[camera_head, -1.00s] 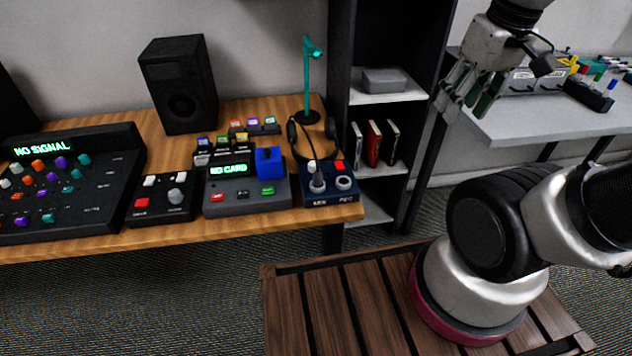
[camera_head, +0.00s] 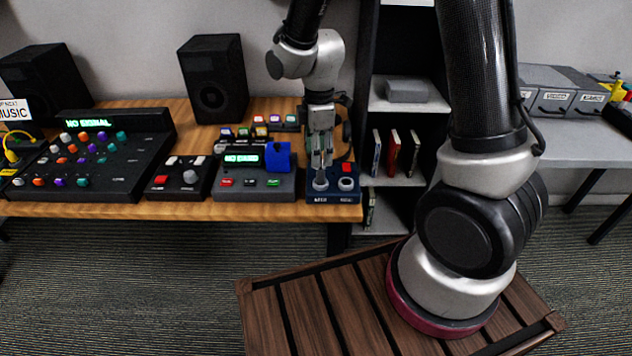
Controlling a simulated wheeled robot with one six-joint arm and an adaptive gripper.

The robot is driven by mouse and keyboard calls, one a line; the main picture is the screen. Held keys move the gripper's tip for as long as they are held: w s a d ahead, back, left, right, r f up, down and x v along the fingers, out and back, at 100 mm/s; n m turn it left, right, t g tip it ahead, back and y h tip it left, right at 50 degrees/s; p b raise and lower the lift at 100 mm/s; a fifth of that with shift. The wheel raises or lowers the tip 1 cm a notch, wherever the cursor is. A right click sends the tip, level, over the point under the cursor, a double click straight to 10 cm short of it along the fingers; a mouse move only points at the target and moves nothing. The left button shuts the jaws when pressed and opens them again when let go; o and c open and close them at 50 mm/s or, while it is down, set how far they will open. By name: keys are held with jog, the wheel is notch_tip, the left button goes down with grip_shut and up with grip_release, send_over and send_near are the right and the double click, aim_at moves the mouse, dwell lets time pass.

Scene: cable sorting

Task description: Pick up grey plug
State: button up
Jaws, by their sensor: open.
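The small blue box (camera_head: 334,196) sits at the right front corner of the wooden desk, with two round sockets on top. The grey plug (camera_head: 320,182) is at its left socket, and its upper part is largely hidden by my fingers. My gripper (camera_head: 321,166) points straight down over the plug, its fingers open close around the plug's upper part. I cannot tell whether they touch it.
A red button (camera_head: 347,167) and an empty-looking right socket (camera_head: 346,184) are close to my gripper. A device with a blue block (camera_head: 277,156) stands just left. The headphone stand is mostly hidden behind my arm. A shelf (camera_head: 400,104) stands to the right.

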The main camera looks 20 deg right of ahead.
aim_at(321, 171)
jog(key=shift+f+n, duration=0.15)
jog(key=shift+n, duration=0.15)
jog(key=f, duration=0.7)
jog(key=shift+d+f, duration=0.25)
jog(key=shift+d, duration=0.05)
jog(key=shift+c, duration=0.3)
grip_shut()
